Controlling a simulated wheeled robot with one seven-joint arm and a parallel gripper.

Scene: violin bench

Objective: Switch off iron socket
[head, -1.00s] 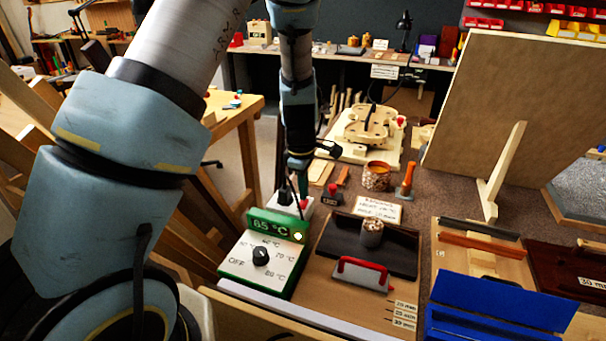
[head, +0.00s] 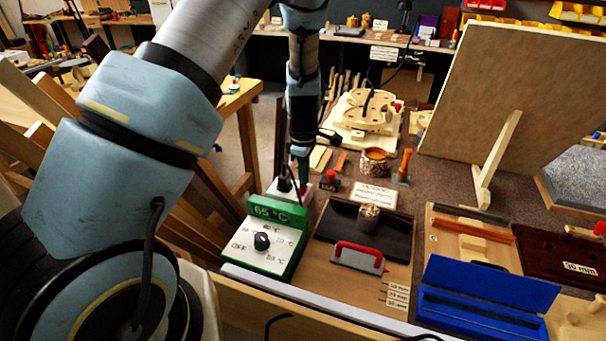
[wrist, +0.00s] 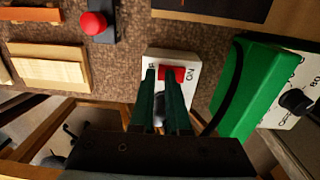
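The iron socket (wrist: 182,63) is a white block with a red rocker switch (wrist: 172,73) and an "ON" label at its right end. In the head view the socket (head: 304,198) sits behind the green control box, partly covered by my gripper (head: 300,162). In the wrist view my gripper (wrist: 161,72) has two dark green fingers with a narrow gap between them. The fingertips are over the socket, at the red switch, and the right one overlaps it. Nothing is held between them. Whether they touch the switch I cannot tell.
The green and white control box (head: 265,240) reads 65 °C and has a black knob. A black cable (wrist: 224,92) runs close to the right of my fingers. A red-buttoned block (head: 328,180) stands right of the socket. A red-handled iron (head: 357,257) lies in front.

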